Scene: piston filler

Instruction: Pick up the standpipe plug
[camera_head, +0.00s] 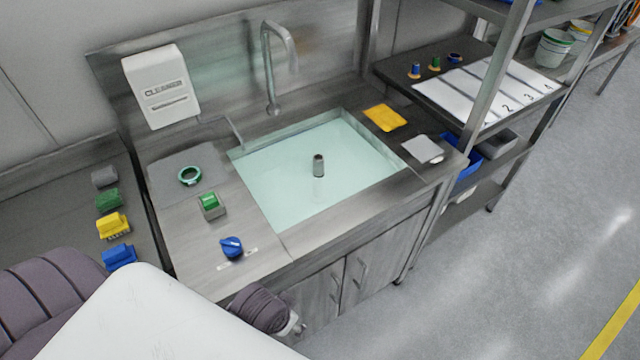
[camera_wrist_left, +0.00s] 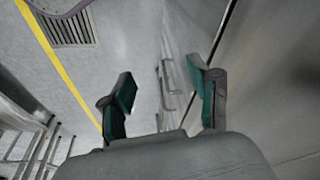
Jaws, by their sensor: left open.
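The standpipe plug (camera_head: 318,166) is a short, dark grey-brown cylinder with a lighter lower part. It stands upright in the middle of the sink (camera_head: 262,199), which looks filled with pale greenish water. My left gripper (camera_wrist_left: 162,95) is open and empty in the left wrist view. Its green-padded fingers are apart over the floor and cabinet front, and the plug does not show there. In the head view a dark part of my arm is low in front of the counter, and no fingertips are clear. My right gripper is in neither view.
A faucet (camera_head: 272,70) rises behind the sink. A green ring (camera_head: 190,175), a green-topped block (camera_head: 211,205) and a blue knob (camera_head: 231,246) are on the left counter. A yellow cloth (camera_head: 384,117) and grey pad (camera_head: 422,149) lie right. A metal shelf post (camera_head: 490,80) stands beyond.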

